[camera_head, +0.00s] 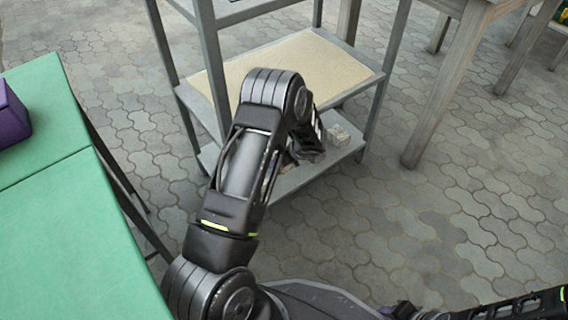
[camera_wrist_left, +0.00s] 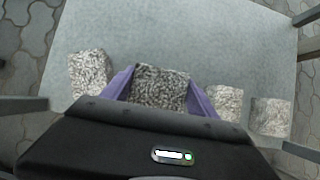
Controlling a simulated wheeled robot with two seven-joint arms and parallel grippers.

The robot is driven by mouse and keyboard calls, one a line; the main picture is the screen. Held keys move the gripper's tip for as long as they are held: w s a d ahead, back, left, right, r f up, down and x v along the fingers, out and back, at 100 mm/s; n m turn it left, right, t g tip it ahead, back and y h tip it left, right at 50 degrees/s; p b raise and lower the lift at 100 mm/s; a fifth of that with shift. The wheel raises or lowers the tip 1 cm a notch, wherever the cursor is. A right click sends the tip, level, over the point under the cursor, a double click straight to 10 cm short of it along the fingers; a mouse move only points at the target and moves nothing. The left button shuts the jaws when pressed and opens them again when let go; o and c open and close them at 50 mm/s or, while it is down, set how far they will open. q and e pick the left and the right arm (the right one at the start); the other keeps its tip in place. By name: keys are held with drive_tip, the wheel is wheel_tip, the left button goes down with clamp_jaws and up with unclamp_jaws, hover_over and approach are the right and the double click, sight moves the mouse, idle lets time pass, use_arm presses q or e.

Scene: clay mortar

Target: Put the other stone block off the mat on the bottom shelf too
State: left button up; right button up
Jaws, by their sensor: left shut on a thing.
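My left gripper (camera_wrist_left: 160,92) is shut on a speckled grey stone block (camera_wrist_left: 160,87), held between its purple fingers. It is over the grey bottom shelf (camera_wrist_left: 190,35); I cannot tell whether the block touches the shelf. One lighter stone block (camera_wrist_left: 90,72) stands on the shelf to its left, and two more, a nearer one (camera_wrist_left: 227,102) and a farther one (camera_wrist_left: 270,116), stand to its right. In the head view my left arm reaches to the bottom shelf (camera_head: 290,184), mostly hiding the gripper; pale blocks (camera_head: 340,132) show just beyond. My right gripper is out of view.
A tan surface (camera_head: 320,65) covers the shelf above, inside the grey metal frame (camera_head: 210,62). A green table (camera_head: 70,230) with a purple box (camera_head: 12,115) is at left. A wooden table leg (camera_head: 440,95) stands at right. Paved floor (camera_head: 470,200) is clear at right.

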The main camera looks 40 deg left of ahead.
use_arm(q)
drive_tip(key=shift+f+b, duration=1.35)
drive_tip(key=shift+f, duration=0.35)
drive_tip(key=shift+f, duration=0.2)
drive_tip(key=o, duration=1.9)
